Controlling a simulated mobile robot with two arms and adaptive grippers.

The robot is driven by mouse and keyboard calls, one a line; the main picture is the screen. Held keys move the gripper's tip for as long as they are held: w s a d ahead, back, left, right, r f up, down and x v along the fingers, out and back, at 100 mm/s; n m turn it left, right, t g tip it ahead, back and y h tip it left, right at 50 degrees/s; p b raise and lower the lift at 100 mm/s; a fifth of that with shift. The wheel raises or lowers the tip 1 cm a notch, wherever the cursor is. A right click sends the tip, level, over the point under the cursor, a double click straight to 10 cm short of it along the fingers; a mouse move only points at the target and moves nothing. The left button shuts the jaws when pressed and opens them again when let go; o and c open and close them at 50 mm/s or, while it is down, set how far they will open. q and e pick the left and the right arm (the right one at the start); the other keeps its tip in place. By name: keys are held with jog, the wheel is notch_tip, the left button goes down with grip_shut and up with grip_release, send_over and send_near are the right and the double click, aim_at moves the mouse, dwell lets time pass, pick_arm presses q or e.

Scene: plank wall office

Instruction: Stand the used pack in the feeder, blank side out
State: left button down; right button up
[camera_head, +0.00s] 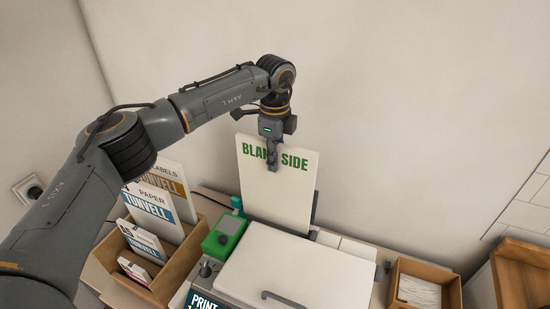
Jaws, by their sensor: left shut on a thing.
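The pack (270,195) is a pale, flat, upright sheet stack at the centre, with "BLANK SIDE" in green print facing me. It leans back slightly, its lower edge at the rear of the printer (305,268). My left gripper (272,160) is shut on the pack's top edge from above, and its finger covers part of the lettering. A dark upright piece of the feeder (314,208) shows at the pack's right edge. Whether the pack's bottom rests in the feeder is hidden behind the printer's lid. My right gripper is not in view.
A cardboard box (178,268) at the left holds several packs, some labelled "PAPER" and "TUNVELL". A green control panel (224,236) is on the printer's left. A brown tray (425,285) with pale sheets stands at the right. A wooden box (520,275) is farther right. The wall is close behind.

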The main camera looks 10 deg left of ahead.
pick_arm(q)
jog(key=shift+f+b, duration=0.6)
jog(key=shift+f, duration=0.35)
notch_tip(320, 180, down, 7)
jog(key=b, duration=0.4)
dwell(2.0)
jog(key=c, duration=1.3)
grip_release()
jog(key=shift+r, duration=0.15)
jog(key=shift+o, duration=0.2)
jog(key=shift+s, duration=0.1)
notch_tip(320, 180, up, 12)
